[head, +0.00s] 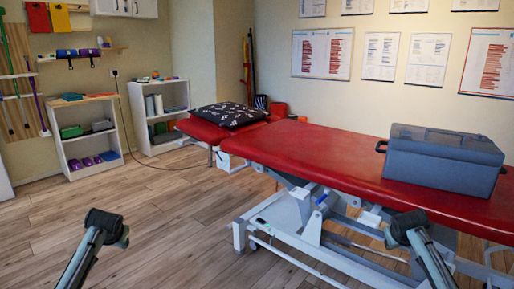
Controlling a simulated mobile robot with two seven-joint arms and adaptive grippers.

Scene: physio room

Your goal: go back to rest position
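My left gripper (108,227) shows at the lower left, over the wood floor. Its dark end points up and away from me, and the grey-green links behind it run out of the bottom edge. My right gripper (408,228) shows at the lower right, in front of the treatment table (330,158), in a similar pose. I see no object at either end. From this angle I cannot tell whether the fingers are open or shut.
The red treatment table on its white wheeled frame (300,215) fills the right side. A grey lidded box (440,165) and a dark patterned pillow (228,115) lie on it. White shelves (90,145) stand at the back left. The wood floor on the left is clear.

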